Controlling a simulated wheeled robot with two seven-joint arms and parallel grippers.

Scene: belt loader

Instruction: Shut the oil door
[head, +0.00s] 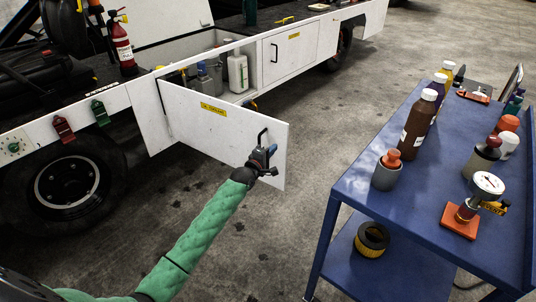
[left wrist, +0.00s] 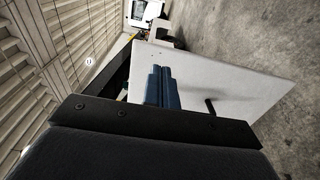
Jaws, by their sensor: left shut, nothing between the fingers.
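The oil door (head: 222,126) is a white panel with a yellow label and a black handle (head: 262,140) near its free end. It stands open, swung out from the side of the belt loader. My left gripper (head: 268,156) is at the door's outer face, close beside the handle, shut with nothing in it. In the left wrist view, the blue fingers (left wrist: 162,88) are together in front of the white door (left wrist: 215,80), and the handle (left wrist: 210,106) is to their right. Whether the fingers touch the door I cannot tell. My right gripper is not in view.
The open compartment (head: 205,75) behind the door holds bottles and containers. A closed white door (head: 290,50) is to its right. A blue cart (head: 440,130) with bottles and tools stands at the right. Concrete floor (head: 300,125) lies clear between cart and loader.

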